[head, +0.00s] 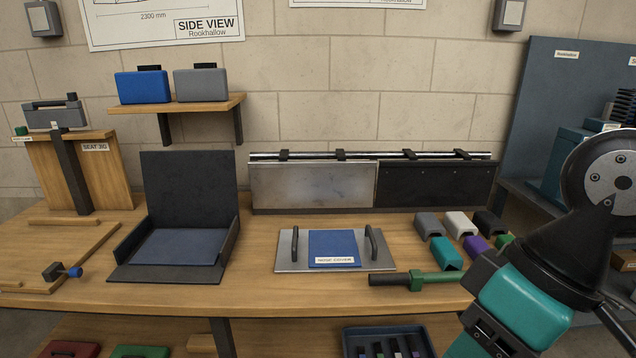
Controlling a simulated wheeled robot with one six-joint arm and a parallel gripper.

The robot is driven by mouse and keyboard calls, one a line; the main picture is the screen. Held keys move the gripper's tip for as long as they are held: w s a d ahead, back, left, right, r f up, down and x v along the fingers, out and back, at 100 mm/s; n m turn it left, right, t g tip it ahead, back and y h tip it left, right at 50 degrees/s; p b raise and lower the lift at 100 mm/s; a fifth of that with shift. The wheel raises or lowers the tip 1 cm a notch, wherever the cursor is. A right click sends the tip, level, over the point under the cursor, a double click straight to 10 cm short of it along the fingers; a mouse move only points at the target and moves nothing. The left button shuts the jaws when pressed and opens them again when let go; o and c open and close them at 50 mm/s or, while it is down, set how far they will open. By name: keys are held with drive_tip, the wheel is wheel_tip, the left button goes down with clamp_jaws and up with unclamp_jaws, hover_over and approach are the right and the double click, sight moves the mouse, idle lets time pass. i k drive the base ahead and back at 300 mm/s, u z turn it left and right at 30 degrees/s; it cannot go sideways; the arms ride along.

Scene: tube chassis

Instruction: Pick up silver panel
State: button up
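A silver panel (312,185) stands upright at the back of the wooden bench, in the left half of a long rack. Black clips sit along the bar above it. A black panel (435,186) fills the right half of the rack. A flat silver plate (290,264) with two dark handles and a blue labelled pad lies on the bench in front of the rack. My arm enters at the right edge of the head view, right of the panel and nearer the camera. My gripper's fingers are not in the picture.
A green-and-black tool (420,280) lies at the bench's front edge. Several coloured blocks (446,254) sit right of the plate. An open dark seat-shaped tray (190,190) stands left of the rack. The bench strip between plate and rack is narrow but clear.

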sight(342, 183)
drive_tip(key=u, duration=0.25)
drive_tip(key=i, duration=0.4)
